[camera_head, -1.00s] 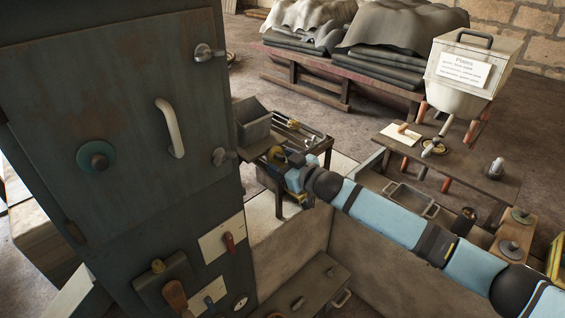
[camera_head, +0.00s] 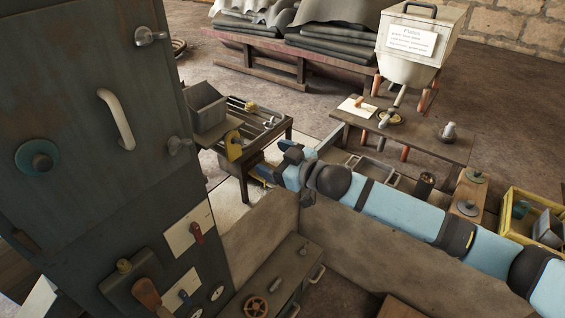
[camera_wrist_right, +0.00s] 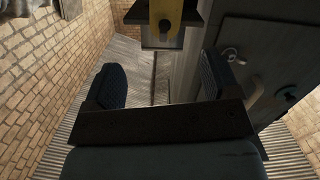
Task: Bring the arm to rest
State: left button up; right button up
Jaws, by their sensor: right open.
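My right arm comes in from the right side of the head view, stretched toward the middle. Its gripper (camera_head: 279,164) is open in the air, in front of the small dark table and to the right of the yellow piece (camera_head: 233,146) on that table's near edge. In the right wrist view the two dark fingers (camera_wrist_right: 165,88) stand wide apart with nothing between them. A yellow piece (camera_wrist_right: 167,16) shows beyond them at the top of that view. My left gripper is in neither view.
A dark metal cabinet (camera_head: 75,110) with handles and levers fills the left. The small table (camera_head: 270,135) carries a grey bin (camera_head: 205,107) and tools. A pellet hopper (camera_head: 408,45), a low bench (camera_head: 420,135) and a yellow crate (camera_head: 520,235) stand right. A low wall runs beneath my arm.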

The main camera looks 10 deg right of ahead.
jog(key=s+d+f+m+h+p, duration=0.2)
jog(key=s+d+f, duration=0.2)
jog(key=s+f, duration=0.3)
jog(key=s+d+f+m+h+p, duration=0.3)
jog(key=s+f, duration=0.3)
jog(key=s, duration=0.8)
jog(key=s+d+f+m+g+h+p, duration=0.1)
jog(key=s+d+f, duration=0.4)
jog(key=s, duration=0.6)
notch_tip(320, 180, down, 3)
jog(key=shift+s+d+r+m+h+p, duration=0.15)
jog(key=shift+s+d+m+h+p, duration=0.2)
jog(key=shift+m+h+p, duration=0.6)
jog(key=shift+h, duration=0.25)
